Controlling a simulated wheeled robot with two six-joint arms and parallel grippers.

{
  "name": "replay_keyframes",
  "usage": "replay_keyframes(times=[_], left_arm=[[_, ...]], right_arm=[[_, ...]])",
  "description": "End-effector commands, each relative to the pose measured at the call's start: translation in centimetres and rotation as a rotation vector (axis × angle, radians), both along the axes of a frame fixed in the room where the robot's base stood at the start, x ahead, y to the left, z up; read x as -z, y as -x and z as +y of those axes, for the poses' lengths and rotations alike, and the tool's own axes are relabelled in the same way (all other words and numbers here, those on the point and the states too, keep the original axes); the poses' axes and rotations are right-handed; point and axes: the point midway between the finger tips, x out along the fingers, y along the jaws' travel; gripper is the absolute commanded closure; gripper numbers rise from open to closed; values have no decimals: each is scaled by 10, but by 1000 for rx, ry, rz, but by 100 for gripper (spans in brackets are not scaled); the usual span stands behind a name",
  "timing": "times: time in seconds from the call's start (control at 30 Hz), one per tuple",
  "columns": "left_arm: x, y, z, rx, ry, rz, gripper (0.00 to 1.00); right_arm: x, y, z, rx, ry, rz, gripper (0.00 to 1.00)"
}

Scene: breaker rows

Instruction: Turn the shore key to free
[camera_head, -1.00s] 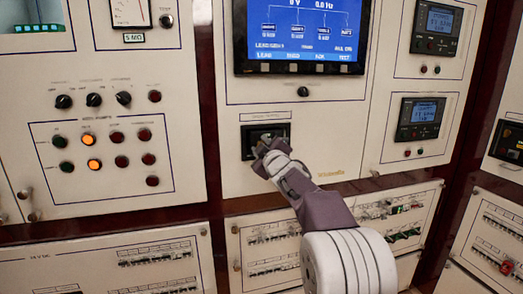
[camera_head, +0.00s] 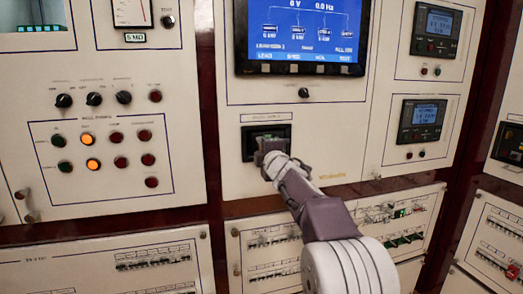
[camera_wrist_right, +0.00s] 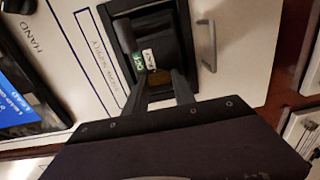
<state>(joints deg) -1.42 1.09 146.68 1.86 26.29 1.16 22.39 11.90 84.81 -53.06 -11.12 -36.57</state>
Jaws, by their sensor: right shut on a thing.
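A black recessed switch housing (camera_head: 252,143) sits in the cream panel below the large blue screen. My right gripper (camera_head: 268,143) is at its front and hides much of it. In the right wrist view, the two fingers of my right gripper (camera_wrist_right: 158,80) are shut on a small brownish-yellow piece, seemingly the shore key (camera_wrist_right: 160,78). A dark lever-like part (camera_wrist_right: 127,35) and small green and white labels (camera_wrist_right: 148,58) show beside the fingertips inside the housing. The label text is hard to read, so the key's position is unclear. My left gripper is out of view.
A grey bar handle (camera_wrist_right: 208,45) stands out close to the housing. A small black knob (camera_head: 303,92) is above it, under the blue screen (camera_head: 305,35). Breaker rows (camera_head: 270,240) lie below. Knobs and lamps fill the left panel (camera_head: 100,160).

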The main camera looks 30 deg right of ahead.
Motion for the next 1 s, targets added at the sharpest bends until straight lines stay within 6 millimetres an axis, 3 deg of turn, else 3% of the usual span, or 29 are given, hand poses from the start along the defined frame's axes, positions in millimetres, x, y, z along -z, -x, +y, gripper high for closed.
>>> replay_keyframes(times=[0.57,0.6,0.63,1.0], left_arm=[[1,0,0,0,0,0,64],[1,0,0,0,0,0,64],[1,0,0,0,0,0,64],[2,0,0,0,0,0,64]], right_arm=[[1,0,0,0,32,9,100],[1,0,0,0,32,9,66],[1,0,0,0,32,9,60],[1,4,1,0,30,7,60]])
